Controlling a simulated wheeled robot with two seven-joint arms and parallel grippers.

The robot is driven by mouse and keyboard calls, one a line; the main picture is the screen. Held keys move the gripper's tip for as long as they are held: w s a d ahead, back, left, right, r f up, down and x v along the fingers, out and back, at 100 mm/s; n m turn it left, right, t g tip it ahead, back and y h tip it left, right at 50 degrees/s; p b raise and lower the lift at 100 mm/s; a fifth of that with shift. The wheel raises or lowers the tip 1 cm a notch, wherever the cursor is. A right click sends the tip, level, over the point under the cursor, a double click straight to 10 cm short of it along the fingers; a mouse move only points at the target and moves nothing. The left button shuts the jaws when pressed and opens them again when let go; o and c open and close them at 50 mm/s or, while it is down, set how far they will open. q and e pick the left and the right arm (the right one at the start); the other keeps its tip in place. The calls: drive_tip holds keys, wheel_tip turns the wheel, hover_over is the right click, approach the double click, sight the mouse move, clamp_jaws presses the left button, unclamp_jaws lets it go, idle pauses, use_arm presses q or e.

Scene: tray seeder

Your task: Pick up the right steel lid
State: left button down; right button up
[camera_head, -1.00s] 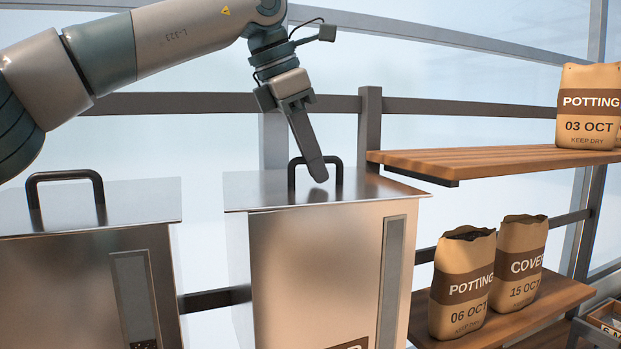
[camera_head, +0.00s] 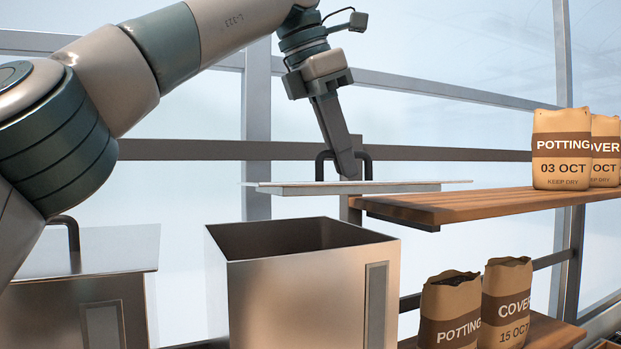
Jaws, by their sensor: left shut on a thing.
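The right steel lid (camera_head: 290,188) is a flat metal plate with a black bar handle (camera_head: 366,160). It hangs level in the air above the right steel bin (camera_head: 290,295), clear of its rim. My left gripper (camera_head: 347,175) points down from above and is shut on the lid's handle. The right bin stands open at the top and its dark inside shows; its contents are hidden. My right gripper is not in view.
The left bin's lid (camera_head: 120,250) lies on its bin at the left, its handle partly behind my arm. A wooden shelf (camera_head: 470,205) with potting bags (camera_head: 562,150) is close to the lid's right end. More bags (camera_head: 450,305) stand on the lower shelf (camera_head: 555,332).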

use_arm(q)
drive_tip(key=d+r, duration=0.1)
drive_tip(key=s+d+r, duration=0.1)
drive_tip(key=d+p, duration=0.1)
drive_tip(key=shift+s+d+r, duration=0.3)
drive_tip(key=shift+r, duration=0.1)
drive_tip(key=shift+d, duration=0.15)
drive_tip(key=shift+s+f, duration=0.1)
